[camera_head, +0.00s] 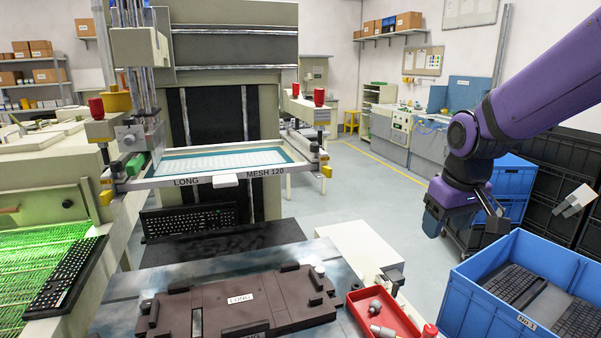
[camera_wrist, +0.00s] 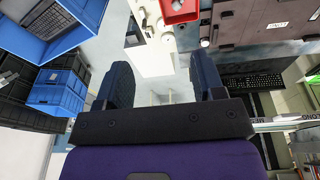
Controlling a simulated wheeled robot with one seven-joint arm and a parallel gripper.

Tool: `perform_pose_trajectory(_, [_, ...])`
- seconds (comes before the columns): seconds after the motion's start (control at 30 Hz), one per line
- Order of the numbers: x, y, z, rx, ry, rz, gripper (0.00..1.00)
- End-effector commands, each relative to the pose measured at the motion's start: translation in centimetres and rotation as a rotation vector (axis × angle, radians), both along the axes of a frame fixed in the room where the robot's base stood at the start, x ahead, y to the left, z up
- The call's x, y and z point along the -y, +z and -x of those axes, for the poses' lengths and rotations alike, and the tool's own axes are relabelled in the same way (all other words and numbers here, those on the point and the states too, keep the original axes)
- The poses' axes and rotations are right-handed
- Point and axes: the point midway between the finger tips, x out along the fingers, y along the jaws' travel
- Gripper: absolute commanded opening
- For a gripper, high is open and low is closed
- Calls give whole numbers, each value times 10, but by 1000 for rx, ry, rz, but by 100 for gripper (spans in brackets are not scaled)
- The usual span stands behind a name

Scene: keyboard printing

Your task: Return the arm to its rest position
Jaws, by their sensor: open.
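My purple arm (camera_head: 555,85) reaches in from the upper right of the head view and bends down at the wrist. My gripper (camera_head: 463,226) hangs in the air to the upper left of the blue crate marked No. 1 (camera_head: 475,300). In the wrist view my gripper (camera_wrist: 162,68) has its two dark fingers spread apart with nothing held between them. Below the fingers are pale floor and a white surface.
A brown fixture marked LONG (camera_head: 240,298) lies on the metal table, beside a red tray (camera_head: 412,332). A keyboard lies under the printing screen frame (camera_head: 170,182); another rests at the green-lit conveyor (camera_head: 40,260). Dark crates (camera_head: 555,165) stand behind my gripper.

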Motion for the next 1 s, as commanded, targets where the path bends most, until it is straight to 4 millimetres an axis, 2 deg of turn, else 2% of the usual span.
perform_pose_trajectory(0.03, [3,12,12,22,-17,-4,62])
perform_pose_trajectory(0.2, [12,42,51,77,-70,-17,62])
perform_pose_trajectory(0.43, [21,70,107,152,-142,-39,62])
perform_pose_trajectory(0.7, [29,85,168,230,-217,-68,62])
perform_pose_trajectory(0.83, [30,87,185,253,-239,-77,62])
perform_pose_trajectory(1.0, [31,87,193,262,-250,-82,62])
